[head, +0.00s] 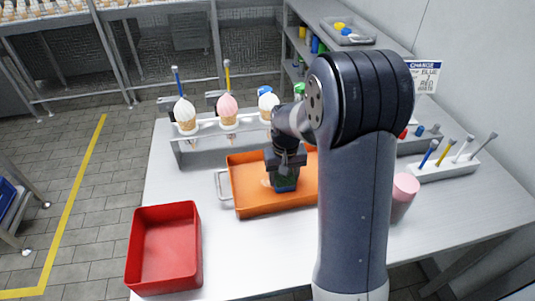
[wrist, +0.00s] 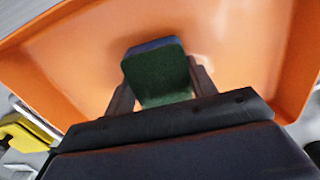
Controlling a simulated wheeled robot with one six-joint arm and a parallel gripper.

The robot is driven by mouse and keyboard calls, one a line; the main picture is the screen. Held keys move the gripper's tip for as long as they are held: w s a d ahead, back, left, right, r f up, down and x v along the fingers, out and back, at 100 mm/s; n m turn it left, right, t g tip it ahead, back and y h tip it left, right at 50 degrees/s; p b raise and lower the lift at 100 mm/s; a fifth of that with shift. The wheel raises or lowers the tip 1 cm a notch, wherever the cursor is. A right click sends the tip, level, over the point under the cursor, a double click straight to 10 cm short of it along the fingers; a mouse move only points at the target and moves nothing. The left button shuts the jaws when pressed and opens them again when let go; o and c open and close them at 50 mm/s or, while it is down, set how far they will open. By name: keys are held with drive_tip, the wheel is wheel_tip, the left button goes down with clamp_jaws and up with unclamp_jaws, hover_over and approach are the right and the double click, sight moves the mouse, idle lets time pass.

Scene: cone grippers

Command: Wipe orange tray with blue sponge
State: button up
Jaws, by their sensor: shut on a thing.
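The orange tray (head: 251,193) lies on the table, with a metal handle on its left side; my arm hides its right part. My gripper (head: 286,178) is over the tray's middle, pointing down. It is shut on the blue sponge (head: 285,188), which is low inside the tray. In the wrist view, the sponge (wrist: 157,75) sits between both fingers and shows a dark green face and a bluish edge. The orange tray (wrist: 235,45) fills the background there. I cannot tell whether the sponge touches the tray floor.
An empty red bin (head: 165,250) stands at the front left. Behind the tray is a rack (head: 200,129) with several cones. A pink-topped cup (head: 404,190) and a white tool holder (head: 445,168) stand to the right of my arm. The table left of the tray is clear.

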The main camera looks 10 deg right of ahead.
drive_tip(key=r, duration=0.1)
drive_tip(key=r+p, duration=0.1)
drive_tip(key=r, duration=0.1)
drive_tip(key=shift+s+r, duration=0.1)
drive_tip(key=shift+s, duration=0.25)
drive_tip(key=shift+w+r+p, duration=0.15)
drive_tip(key=shift+r+p, duration=1.85)
drive_tip(key=shift+r, duration=0.4)
